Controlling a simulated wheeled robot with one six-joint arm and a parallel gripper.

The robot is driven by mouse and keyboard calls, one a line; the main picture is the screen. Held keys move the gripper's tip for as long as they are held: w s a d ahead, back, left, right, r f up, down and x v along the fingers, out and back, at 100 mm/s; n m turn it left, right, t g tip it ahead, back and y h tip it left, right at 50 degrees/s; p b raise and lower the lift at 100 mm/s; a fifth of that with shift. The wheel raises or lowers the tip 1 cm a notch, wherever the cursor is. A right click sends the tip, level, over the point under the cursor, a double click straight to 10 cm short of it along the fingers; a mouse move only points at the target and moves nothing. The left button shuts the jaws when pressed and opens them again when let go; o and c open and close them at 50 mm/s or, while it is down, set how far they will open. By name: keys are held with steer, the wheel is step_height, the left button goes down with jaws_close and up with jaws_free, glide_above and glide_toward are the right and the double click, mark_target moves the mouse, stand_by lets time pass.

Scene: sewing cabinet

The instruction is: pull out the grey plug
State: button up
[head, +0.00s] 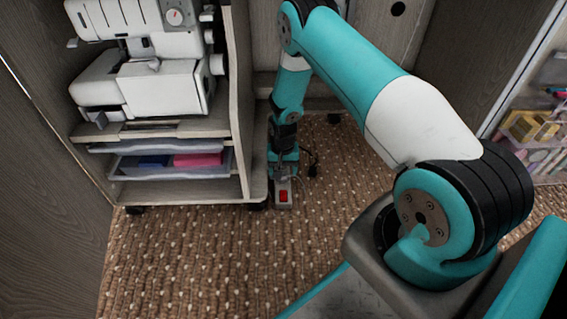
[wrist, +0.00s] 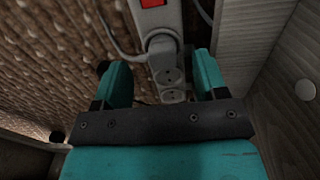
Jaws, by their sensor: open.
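The power strip (wrist: 170,15) runs down the middle of the wrist view, with a red switch (wrist: 153,3) at the top and two bare sockets lower down. The grey plug (wrist: 161,46) sits in a socket between the switch and the bare sockets, with a grey cord near it. My gripper (wrist: 160,60) is open, one finger on each side of the strip, with the plug between the fingertips and no clear contact. In the head view my gripper (head: 284,168) points down at the strip (head: 283,204) on the carpet; the plug is hidden there.
The cabinet (head: 243,100) with a sewing machine (head: 150,85) and a drawer (head: 170,172) stands close left of my gripper. A black cable (head: 312,165) lies to the right. A clear bin of supplies (head: 530,130) is at far right. Carpet (head: 200,260) in front is clear.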

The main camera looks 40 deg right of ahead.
mark_target(282, 180)
step_height(282, 180, down, 4)
steer(key=shift+f+b, duration=0.15)
steer(key=shift+b, duration=0.8)
steer(key=shift+c, duration=0.2)
steer(key=c, duration=0.7)
steer(key=shift+o, duration=1.2)
steer(key=shift+a, duration=0.1)
steer(key=shift+w, duration=0.1)
steer(key=c, duration=0.5)
